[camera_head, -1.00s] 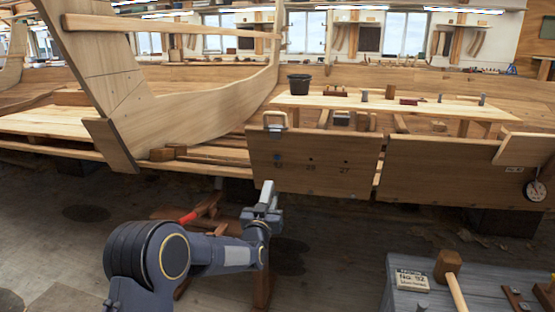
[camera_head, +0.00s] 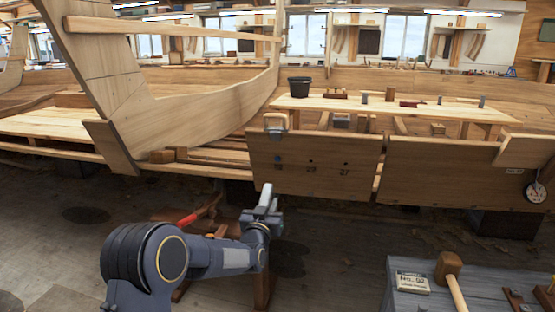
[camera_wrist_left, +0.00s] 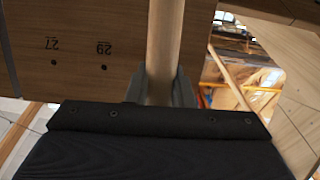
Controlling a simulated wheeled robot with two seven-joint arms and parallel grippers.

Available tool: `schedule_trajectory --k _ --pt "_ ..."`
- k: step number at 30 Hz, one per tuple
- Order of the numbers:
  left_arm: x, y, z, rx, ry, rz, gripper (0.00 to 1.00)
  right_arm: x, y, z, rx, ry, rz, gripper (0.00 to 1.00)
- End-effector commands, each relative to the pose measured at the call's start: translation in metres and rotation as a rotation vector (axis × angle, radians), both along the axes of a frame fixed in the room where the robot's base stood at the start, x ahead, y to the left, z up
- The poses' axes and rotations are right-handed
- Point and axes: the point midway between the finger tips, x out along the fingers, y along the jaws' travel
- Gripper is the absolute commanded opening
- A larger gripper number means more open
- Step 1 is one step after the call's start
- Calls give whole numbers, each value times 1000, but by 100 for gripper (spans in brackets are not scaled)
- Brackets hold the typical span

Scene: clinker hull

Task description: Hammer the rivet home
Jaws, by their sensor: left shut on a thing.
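My left gripper (camera_head: 266,196) is in front of the left hull plank (camera_head: 330,178) and below its row of marked holes. In the left wrist view its fingers (camera_wrist_left: 162,90) are shut on a pale wooden shaft (camera_wrist_left: 163,35), which looks like a tool handle; the tool's head is out of that view. A small grey spot, perhaps the rivet (camera_head: 278,160), shows on the plank to the left of holes 29 and 27; its depth cannot be told. Holes 29 (camera_wrist_left: 104,68) and 27 (camera_wrist_left: 54,63) show upside down in the wrist view. My right gripper is out of view.
A wooden mallet (camera_head: 448,264) and a number card (camera_head: 412,282) lie on a grey bench (camera_head: 396,298) at lower right. A clamp (camera_head: 276,124) grips the plank's top edge. A red-handled item (camera_head: 187,220) shows behind my left arm. A dial gauge (camera_head: 535,192) hangs at right.

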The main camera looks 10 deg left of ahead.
Motion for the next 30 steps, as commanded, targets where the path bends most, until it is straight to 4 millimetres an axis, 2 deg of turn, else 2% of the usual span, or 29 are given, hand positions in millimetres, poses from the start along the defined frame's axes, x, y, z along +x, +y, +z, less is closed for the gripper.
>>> schedule_trajectory --k 2,13,22,30 --pt "2 0 4 0 -12 2 0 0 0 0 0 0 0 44" --pt "1 0 1 0 -9 1 0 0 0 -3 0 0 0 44" --pt "-34 -1 -14 -1 -8 0 0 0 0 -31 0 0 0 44" --pt "-45 -1 -14 0 -9 1 0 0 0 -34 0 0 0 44"
